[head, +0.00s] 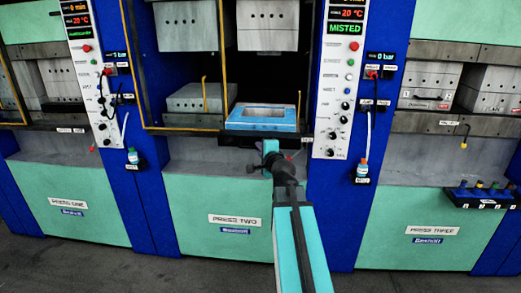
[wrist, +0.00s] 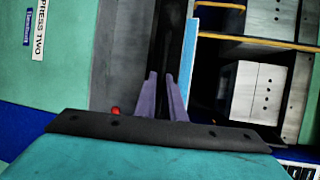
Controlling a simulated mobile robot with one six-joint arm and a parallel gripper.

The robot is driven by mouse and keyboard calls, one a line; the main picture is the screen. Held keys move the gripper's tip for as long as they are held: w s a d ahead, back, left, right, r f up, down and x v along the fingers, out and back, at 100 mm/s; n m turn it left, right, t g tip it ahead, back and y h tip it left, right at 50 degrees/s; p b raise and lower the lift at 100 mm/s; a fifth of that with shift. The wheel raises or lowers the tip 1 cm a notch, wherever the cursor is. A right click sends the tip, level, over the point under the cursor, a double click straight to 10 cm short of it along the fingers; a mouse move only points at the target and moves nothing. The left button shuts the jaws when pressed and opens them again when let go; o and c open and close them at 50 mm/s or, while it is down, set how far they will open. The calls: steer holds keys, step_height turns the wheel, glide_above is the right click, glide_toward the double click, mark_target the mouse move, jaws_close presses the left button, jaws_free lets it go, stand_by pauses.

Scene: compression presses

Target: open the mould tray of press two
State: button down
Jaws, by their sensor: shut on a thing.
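Press two (head: 215,190) is the middle green press in the head view. Its mould tray (head: 240,125), a light blue frame around a pale recess, sits at the right of the press opening above a dark front ledge. My gripper (head: 268,150) is just below and in front of the tray. In the wrist view, its purple fingers (wrist: 161,78) are close together, shut at a dark bar (wrist: 168,45) along the tray's front. The tray's blue edge (wrist: 190,55) lies just right of them. The exact grip is too dark to see clearly.
A grey block (head: 195,98) stands left of the tray, with upper blocks (head: 267,25) raised above. Yellow bars (head: 224,60) edge the opening. The control panel (head: 341,85) at right reads MISTED; a spray bottle (head: 361,170) hangs below.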

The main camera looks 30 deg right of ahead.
steer(key=c, duration=1.8)
jaws_free()
steer(key=shift+w+a+f, duration=0.1)
steer(key=shift+w+a, duration=0.05)
steer(key=shift+w, duration=0.1)
steer(key=shift+c, duration=0.2)
steer(key=shift+s, duration=0.15)
steer(key=b+v, duration=0.5)
steer(key=b, duration=0.2)
steer(key=shift+s, duration=0.4)
steer(key=s+b, duration=0.1)
steer(key=b, duration=0.3)
steer(key=shift+s+a, duration=0.15)
steer(key=shift+s, duration=0.05)
